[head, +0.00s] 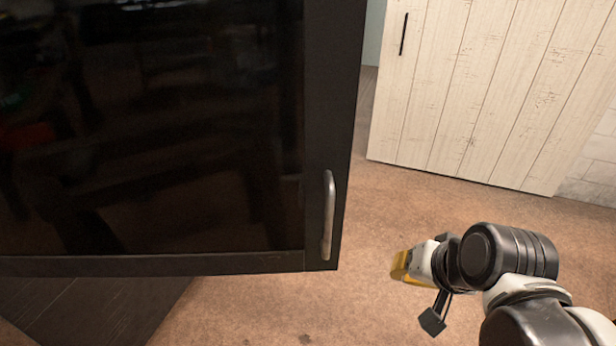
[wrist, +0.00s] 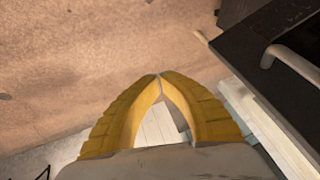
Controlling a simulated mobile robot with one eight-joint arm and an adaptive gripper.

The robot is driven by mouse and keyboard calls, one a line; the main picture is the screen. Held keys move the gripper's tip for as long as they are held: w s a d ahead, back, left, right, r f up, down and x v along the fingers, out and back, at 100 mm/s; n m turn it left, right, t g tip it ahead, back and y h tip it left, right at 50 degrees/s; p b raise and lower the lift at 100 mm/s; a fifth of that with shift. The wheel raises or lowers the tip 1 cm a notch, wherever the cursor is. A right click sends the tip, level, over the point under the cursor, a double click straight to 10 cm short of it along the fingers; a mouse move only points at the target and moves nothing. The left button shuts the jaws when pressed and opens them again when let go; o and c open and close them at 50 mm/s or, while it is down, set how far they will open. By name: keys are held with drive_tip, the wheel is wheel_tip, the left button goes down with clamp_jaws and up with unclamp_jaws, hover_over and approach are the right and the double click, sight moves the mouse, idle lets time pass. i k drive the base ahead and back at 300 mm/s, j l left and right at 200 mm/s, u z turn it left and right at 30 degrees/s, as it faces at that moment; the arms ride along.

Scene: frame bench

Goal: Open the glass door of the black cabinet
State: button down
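The black cabinet's door fills the left of the head view, with a dark reflective glass pane (head: 150,130) in a black frame (head: 320,120). A silver bar handle (head: 328,215) stands upright near the frame's lower right corner. I cannot tell whether the door is ajar. My gripper (head: 398,266) is to the right of the handle, apart from it. In the wrist view the yellow fingertips of my gripper (wrist: 160,76) meet, with nothing held between them. The handle (wrist: 290,62) and black frame (wrist: 265,40) show at the upper right there, clear of the fingers.
A whitewashed plank door or panel (head: 480,90) with a thin black handle stands at the back right. Dark planks (head: 95,310) lie below the cabinet door at lower left. Brown floor (head: 260,310) is open between the cabinet and my arm.

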sight(140, 139)
drive_tip(key=i+l+u, duration=0.3)
drive_tip(key=l+u, duration=0.15)
drive_tip(key=i+l+u, duration=0.15)
drive_tip(key=l+u, duration=0.3)
drive_tip(key=l, duration=0.25)
drive_tip(key=i+l+u, duration=0.1)
drive_tip(key=l+u, duration=0.35)
drive_tip(key=l, duration=0.2)
drive_tip(key=l+u, duration=0.45)
drive_tip(key=l, duration=0.25)
drive_tip(key=i+l+u, duration=0.3)
drive_tip(key=l+u, duration=0.3)
drive_tip(key=i+l+u, duration=0.25)
drive_tip(key=l+u, duration=0.3)
drive_tip(key=i+l, duration=0.05)
drive_tip(key=l, duration=0.05)
